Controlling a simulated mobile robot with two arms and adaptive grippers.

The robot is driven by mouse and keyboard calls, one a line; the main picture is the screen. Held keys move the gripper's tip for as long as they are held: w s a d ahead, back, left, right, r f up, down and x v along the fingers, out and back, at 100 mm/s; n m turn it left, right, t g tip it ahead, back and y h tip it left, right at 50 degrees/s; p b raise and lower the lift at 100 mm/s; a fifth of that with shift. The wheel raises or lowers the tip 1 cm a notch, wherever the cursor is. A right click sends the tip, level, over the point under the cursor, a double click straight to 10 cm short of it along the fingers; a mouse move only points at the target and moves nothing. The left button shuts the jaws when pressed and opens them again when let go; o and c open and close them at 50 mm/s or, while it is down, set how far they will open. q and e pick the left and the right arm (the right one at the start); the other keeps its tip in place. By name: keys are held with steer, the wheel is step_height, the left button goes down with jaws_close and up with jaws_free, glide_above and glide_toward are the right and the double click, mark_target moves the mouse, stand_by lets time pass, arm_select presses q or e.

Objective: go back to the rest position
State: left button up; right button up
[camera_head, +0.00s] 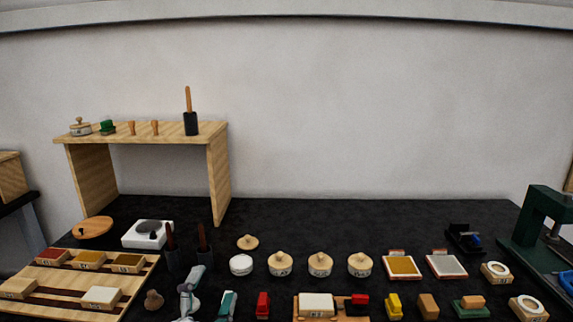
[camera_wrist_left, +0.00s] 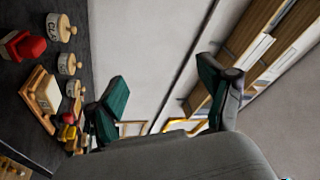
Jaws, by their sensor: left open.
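My left gripper (camera_head: 209,290) shows at the bottom of the head view, in front of the bench. It stands between a small brown knob (camera_head: 154,300) and a red block (camera_head: 263,304). In the left wrist view its two green-padded fingers (camera_wrist_left: 165,90) are spread wide with nothing between them, so it is open and empty. My right gripper does not show in either view.
Several lidded jars (camera_head: 320,264) stand on the black bench (camera_head: 330,221). A wooden tray rack (camera_head: 66,277) is at left, below a wooden shelf (camera_head: 160,131). The back middle of the bench is clear.

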arm_select(q)
steer(key=s+a+f+n+g+y, duration=0.3)
steer(key=s+a+f+n+g, duration=0.1)
steer(key=f, duration=0.4)
steer(key=s+a+f+n+g+y, duration=0.25)
steer(key=s+f+n+g, duration=0.2)
steer(key=f, duration=0.45)
steer(key=s+f+n+g+h, duration=0.1)
steer(key=s+f+n+g, duration=0.1)
steer(key=s+f+g, duration=0.45)
steer(key=s+f+n+g, duration=0.2)
steer(key=s+f, duration=0.1)
steer(key=s, duration=0.7)
steer(key=s+f+g, duration=0.1)
steer(key=s+f, duration=0.2)
steer(key=f, duration=2.6)
steer(key=s+a+f, duration=0.2)
steer(key=s+f, duration=0.5)
steer(key=s, duration=0.1)
steer(key=s+a+f+g, duration=0.1)
steer(key=s+f, duration=0.6)
steer(key=s, duration=0.1)
steer(key=shift+a+m+g, duration=0.3)
steer(key=shift+a+m, duration=0.05)
steer(key=shift+m, duration=0.1)
